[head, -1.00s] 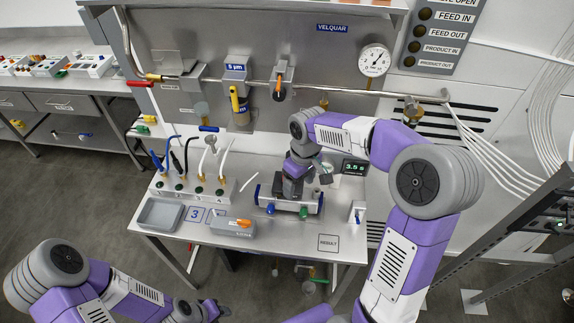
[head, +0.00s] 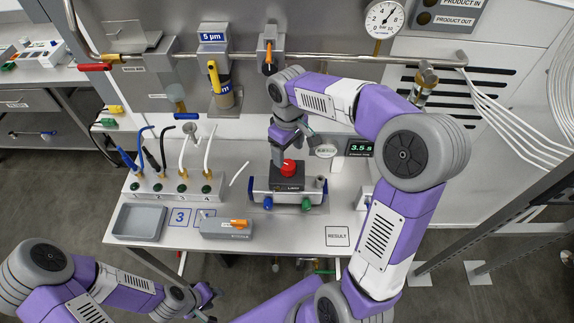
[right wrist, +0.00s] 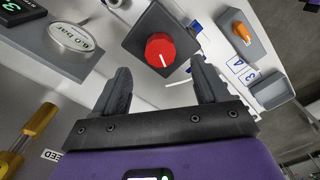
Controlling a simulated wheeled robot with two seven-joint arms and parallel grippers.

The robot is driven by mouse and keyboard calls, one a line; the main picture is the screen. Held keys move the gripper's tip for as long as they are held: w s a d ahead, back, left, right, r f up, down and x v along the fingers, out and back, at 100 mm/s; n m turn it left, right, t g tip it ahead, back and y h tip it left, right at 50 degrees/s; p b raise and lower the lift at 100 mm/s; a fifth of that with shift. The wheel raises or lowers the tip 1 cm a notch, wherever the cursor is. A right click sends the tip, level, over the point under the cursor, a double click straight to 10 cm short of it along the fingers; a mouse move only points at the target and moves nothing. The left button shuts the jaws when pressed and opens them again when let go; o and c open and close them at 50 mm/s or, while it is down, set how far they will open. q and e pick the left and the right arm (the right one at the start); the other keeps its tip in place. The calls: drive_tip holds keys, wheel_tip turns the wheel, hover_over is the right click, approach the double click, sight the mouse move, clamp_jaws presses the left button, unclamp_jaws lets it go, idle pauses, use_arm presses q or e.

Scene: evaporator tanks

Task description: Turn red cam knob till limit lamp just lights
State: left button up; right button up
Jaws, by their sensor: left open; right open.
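The red cam knob (head: 288,167) sits on a dark box (head: 290,183) on the workbench. In the right wrist view the knob (right wrist: 160,50) shows a white line on its face. My right gripper (head: 281,156) is open and empty, just behind and left of the knob in the head view. In the right wrist view its fingertips (right wrist: 161,68) are spread, with the knob beyond and between them; no contact is visible. I cannot make out a lit limit lamp; small lettering on the box is too small to read. My left gripper (head: 207,301) is open, low at the front left, away from the bench.
A manifold with hoses (head: 172,187), a grey tray (head: 139,222) and a grey box with an orange handle (head: 226,229) occupy the left. The RESULT square (head: 337,236) is bare. A pipe (head: 340,59) runs along the wall.

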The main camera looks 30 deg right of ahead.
sight(288, 165)
wheel_tip(288, 165, down, 6)
drive_tip(key=shift+f+b, duration=0.25)
drive_tip(key=shift+b, duration=0.2)
drive_tip(key=c, duration=1.1)
drive_tip(key=shift+o, duration=0.2)
drive_tip(key=shift+r+n+p, duration=0.15)
drive_tip(key=shift+n+p, duration=0.4)
drive_tip(key=shift+n, duration=0.55)
drive_tip(key=o, duration=1.1)
drive_tip(key=shift+c, duration=0.2)
